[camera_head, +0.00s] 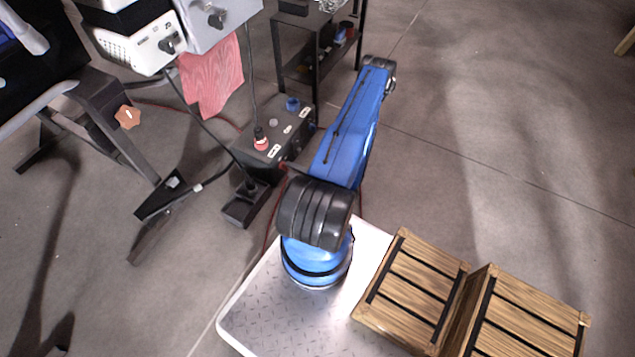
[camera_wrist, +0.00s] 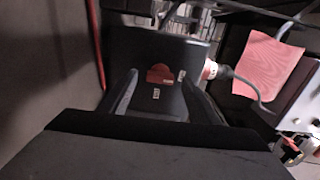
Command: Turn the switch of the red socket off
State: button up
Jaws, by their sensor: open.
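A dark control box (camera_head: 272,127) stands low on the floor, left of my blue arm. A red plug with a white ring (camera_head: 260,140) stands in its top, and small white labels or switches (camera_head: 274,151) lie around it; their positions are too small to read. In the wrist view, the box (camera_wrist: 155,48) fills the middle, with a red socket cover (camera_wrist: 160,74) on its facing side and a small white switch or label (camera_wrist: 155,93) below it. The red plug (camera_wrist: 210,70) shows at right. My gripper (camera_wrist: 159,76) is open and empty, its fingers framing the red cover; contact cannot be told.
A blue socket (camera_head: 293,103) is on the box top. A black shelf (camera_head: 318,50) stands behind it. A pink cloth (camera_head: 212,78) hangs from grey equipment at left, and cables run near the box. Wooden crates (camera_head: 405,285) sit on my base. Floor at right is clear.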

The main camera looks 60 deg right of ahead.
jog(key=s+d, duration=0.1)
jog(key=s, duration=1.4)
jog(key=shift+s, duration=0.4)
jog(key=shift+d+r, duration=0.1)
